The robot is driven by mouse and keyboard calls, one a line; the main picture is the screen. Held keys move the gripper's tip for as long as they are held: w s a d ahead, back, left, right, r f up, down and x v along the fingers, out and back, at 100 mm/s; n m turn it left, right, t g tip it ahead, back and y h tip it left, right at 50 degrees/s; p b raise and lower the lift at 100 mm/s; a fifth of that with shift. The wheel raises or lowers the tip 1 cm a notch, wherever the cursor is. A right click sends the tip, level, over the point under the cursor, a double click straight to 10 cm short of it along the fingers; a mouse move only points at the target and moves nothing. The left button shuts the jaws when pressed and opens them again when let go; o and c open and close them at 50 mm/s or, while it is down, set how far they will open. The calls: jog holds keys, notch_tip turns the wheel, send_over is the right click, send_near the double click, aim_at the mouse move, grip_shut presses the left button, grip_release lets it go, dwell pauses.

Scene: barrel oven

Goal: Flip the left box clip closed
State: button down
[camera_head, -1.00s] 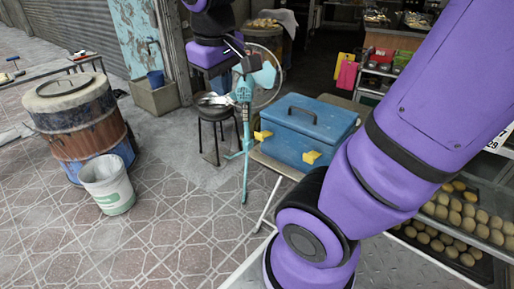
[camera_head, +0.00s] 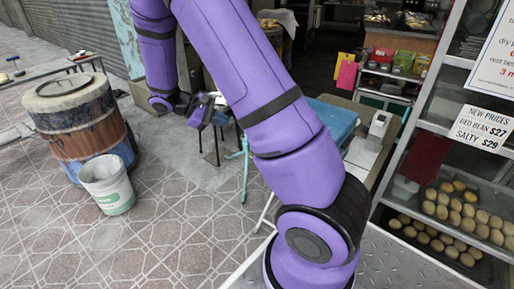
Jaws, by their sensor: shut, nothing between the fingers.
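The blue box (camera_head: 335,116) stands on the small table to the right of my arm, with only the right part of its lid showing. My arm crosses in front of it and hides its front, so neither of its yellow clips shows now. My gripper (camera_head: 214,118) is small and partly dark against the background, left of the box and apart from it. It is shut with nothing between its fingers.
A teal stand (camera_head: 245,165) stands between my gripper and the box. A rusty barrel (camera_head: 80,125) and a white bucket (camera_head: 106,184) are on the left. A bun rack (camera_head: 455,215) stands at the right. The tiled floor at centre left is clear.

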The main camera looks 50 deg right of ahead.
jog(key=d+f+n+t+h, duration=0.3)
jog(key=f+n+h, duration=0.2)
jog(key=f, duration=0.5)
jog(key=w+d+f+n+t+h, duration=0.1)
jog(key=d+f+n+t+h, duration=0.2)
jog(key=f, duration=0.8)
jog(key=w+d+f+n+t+h, duration=0.1)
jog(key=d+f+n+t+h, duration=0.2)
jog(key=f+n+h, duration=0.4)
notch_tip(320, 180, down, 4)
jog(key=shift+d+f, duration=0.1)
jog(key=shift+d, duration=0.4)
jog(key=shift+w, duration=0.1)
jog(key=a+r+x, duration=0.1)
jog(key=r+x, duration=0.1)
jog(key=x, duration=1.1)
jog(key=shift+a+r, duration=0.2)
jog(key=shift+a, duration=0.05)
jog(key=shift+a+r+y, duration=0.1)
jog(key=shift+r+y, duration=0.15)
jog(key=shift+y, duration=0.05)
